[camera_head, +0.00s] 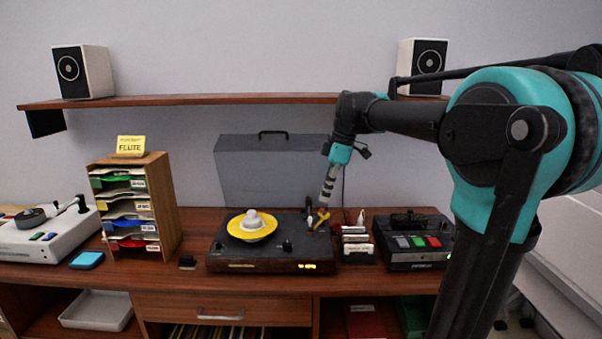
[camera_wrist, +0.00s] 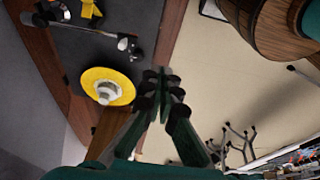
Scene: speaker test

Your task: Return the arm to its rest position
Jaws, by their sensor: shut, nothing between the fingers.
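My arm (camera_head: 395,118) reaches in from the right in the head view, bends at the wrist and points down over the right side of the turntable (camera_head: 222,262). My gripper (camera_wrist: 163,73) is shut and empty; in the wrist view its dark fingers meet at the tips, beside the turntable's edge as seen from there. In the head view the fingertips are too small to make out clearly. A yellow disc (camera_head: 262,234) with a white knob-like piece (camera_head: 251,218) lies on the turntable; the yellow disc also shows in the wrist view (camera_wrist: 88,84).
A grey lid (camera_head: 262,170) stands behind the turntable, under the shelf (camera_head: 200,100). A dark device with coloured buttons (camera_head: 415,258) and a small rack of cards (camera_head: 356,250) stand at right. A wooden sorter (camera_head: 166,205) and a white player (camera_head: 60,245) stand at left.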

